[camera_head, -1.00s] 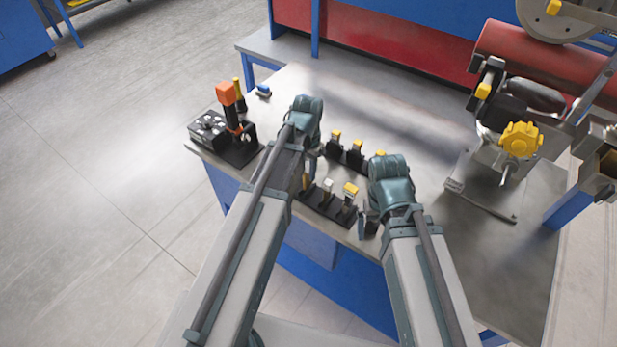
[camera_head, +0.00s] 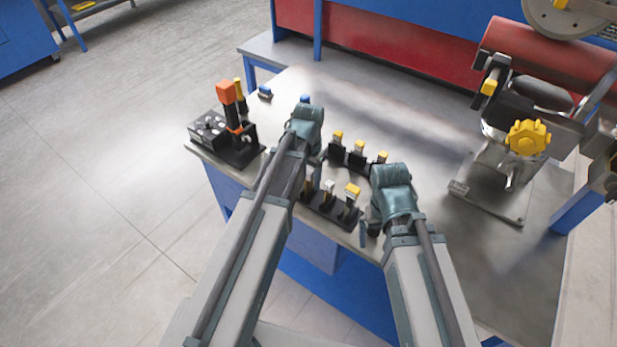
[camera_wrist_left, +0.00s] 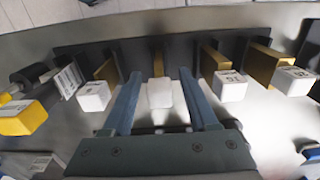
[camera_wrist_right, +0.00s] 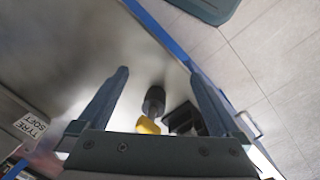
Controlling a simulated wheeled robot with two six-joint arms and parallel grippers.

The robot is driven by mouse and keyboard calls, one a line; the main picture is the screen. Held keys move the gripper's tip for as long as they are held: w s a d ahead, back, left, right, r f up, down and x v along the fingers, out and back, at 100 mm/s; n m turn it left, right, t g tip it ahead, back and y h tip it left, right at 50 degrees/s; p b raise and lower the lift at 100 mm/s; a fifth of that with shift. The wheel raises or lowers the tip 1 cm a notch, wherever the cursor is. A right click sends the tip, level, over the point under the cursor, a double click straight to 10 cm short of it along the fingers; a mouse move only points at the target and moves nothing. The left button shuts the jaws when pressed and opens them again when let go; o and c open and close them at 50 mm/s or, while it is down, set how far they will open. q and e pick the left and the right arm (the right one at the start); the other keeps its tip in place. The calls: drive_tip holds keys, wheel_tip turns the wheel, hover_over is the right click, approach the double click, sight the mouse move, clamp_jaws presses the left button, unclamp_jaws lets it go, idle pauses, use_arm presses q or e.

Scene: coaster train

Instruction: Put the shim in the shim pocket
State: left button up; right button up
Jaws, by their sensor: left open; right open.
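Several flat brass pieces with white ends stand in a black rack (camera_wrist_left: 75,50) in the left wrist view; I cannot tell which is the shim. My left gripper (camera_wrist_left: 160,85) is open, its fingers either side of the middle white end (camera_wrist_left: 160,93), with gaps showing. In the head view the left fingers are hidden behind my wrist. My right gripper (camera_wrist_right: 157,80) is open; a yellow-ended black piece (camera_wrist_right: 148,125) shows between its fingers, not gripped. In the head view it is beside the front rack (camera_head: 328,207). I cannot identify the shim pocket.
A back rack (camera_head: 355,158) holds yellow-topped pieces. A black fixture with an orange-topped post (camera_head: 228,93) stands at the table's left corner. A machine with a yellow knob (camera_head: 527,137) stands at the right. The table's middle (camera_head: 400,130) is clear.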

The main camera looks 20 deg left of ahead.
use_arm(q)
drive_tip(key=shift+r, duration=0.1)
use_arm(e)
drive_tip(key=shift+r, duration=0.1)
use_arm(q)
wheel_tip(320, 180, up, 12)
drive_tip(key=p, duration=1.2)
drive_tip(key=shift+r, duration=0.15)
drive_tip(key=s+d+y, duration=0.1)
drive_tip(key=s+d, duration=0.9)
drive_tip(key=s, duration=0.4)
drive_tip(key=shift+s+d, duration=0.15)
drive_tip(key=shift+d, duration=0.1)
use_arm(e)
wheel_tip(320, 180, up, 12)
use_arm(q)
wheel_tip(320, 180, down, 9)
drive_tip(key=b, duration=0.8)
drive_tip(key=shift+b, duration=0.3)
use_arm(e)
wheel_tip(320, 180, down, 9)
drive_tip(key=shift+r, duration=0.1)
